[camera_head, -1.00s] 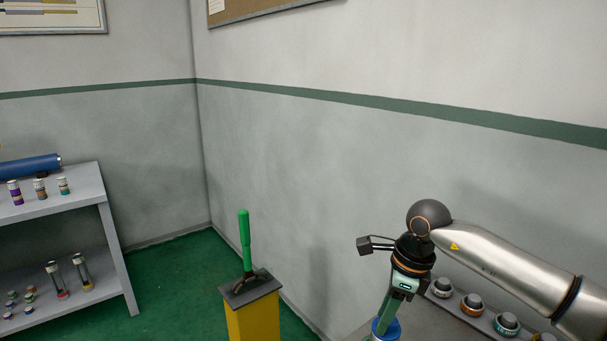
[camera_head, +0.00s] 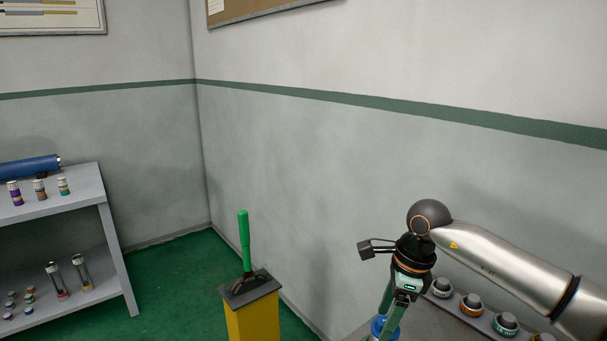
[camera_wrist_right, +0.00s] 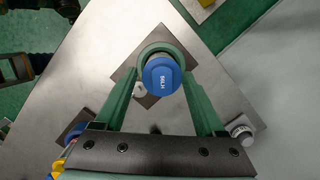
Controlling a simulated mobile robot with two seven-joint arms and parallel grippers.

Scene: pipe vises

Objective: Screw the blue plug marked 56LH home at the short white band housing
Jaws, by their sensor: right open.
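The blue plug marked 56LH (camera_wrist_right: 162,76) shows its round lettered face in the right wrist view. In the head view the blue plug (camera_head: 379,327) is at the bottom edge, partly behind the fingers. My right gripper (camera_wrist_right: 160,75) is open, with a green finger on each side of the plug and a visible gap below it; it also shows in the head view (camera_head: 388,318). A small white piece (camera_wrist_right: 140,89) shows beside the plug. My left gripper is not identifiable in either view.
Several ringed fittings (camera_head: 472,304) stand in a row on the bench at right. A yellow pedestal (camera_head: 253,322) with a green lever (camera_head: 244,240) stands at centre. A grey shelf (camera_head: 85,190) with banded parts is at left. The wall is close behind.

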